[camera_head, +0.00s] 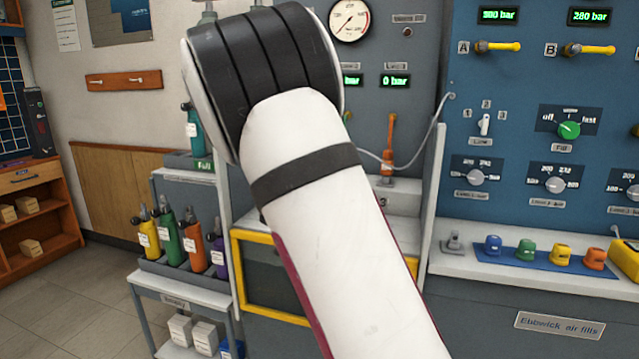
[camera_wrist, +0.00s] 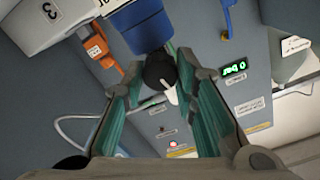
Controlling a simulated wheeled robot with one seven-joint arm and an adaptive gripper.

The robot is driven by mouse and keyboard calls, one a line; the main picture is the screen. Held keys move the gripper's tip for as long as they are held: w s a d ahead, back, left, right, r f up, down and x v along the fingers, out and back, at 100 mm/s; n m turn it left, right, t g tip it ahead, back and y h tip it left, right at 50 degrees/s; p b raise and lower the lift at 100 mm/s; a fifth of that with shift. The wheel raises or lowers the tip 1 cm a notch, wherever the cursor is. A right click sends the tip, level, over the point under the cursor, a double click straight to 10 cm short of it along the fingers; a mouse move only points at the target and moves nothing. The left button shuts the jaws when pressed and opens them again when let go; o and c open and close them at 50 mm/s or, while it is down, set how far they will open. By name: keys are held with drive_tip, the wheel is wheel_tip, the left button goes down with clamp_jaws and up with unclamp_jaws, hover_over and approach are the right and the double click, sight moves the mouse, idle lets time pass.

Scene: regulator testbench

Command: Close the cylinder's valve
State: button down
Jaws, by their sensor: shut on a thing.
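In the wrist view, a blue cylinder (camera_wrist: 145,27) shows at the top, partly cut off by the frame edge. A black valve knob (camera_wrist: 158,70) with a white pointer mark sits at its end. My gripper (camera_wrist: 160,80) has its two green-padded fingers on either side of this knob and is shut on it. The wrist view appears tilted or upside down. In the head view my white arm covers the middle of the bench, so the gripper, the knob and this cylinder are hidden there.
An orange handle (camera_wrist: 112,50) and a display reading 0 bar (camera_wrist: 234,68) are near the gripper. In the head view, an orange fitting (camera_head: 387,160) with a grey hose stands right of my arm. A rack (camera_head: 150,272) with several cylinders is at left.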

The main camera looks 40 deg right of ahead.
drive_tip(key=shift+f+m+b, duration=0.1)
drive_tip(key=shift+m+b, duration=0.9)
drive_tip(key=shift+m, duration=0.1)
drive_tip(key=c, duration=1.3)
unclamp_jaws()
drive_tip(key=v, duration=1.2)
drive_tip(key=shift+s, duration=0.1)
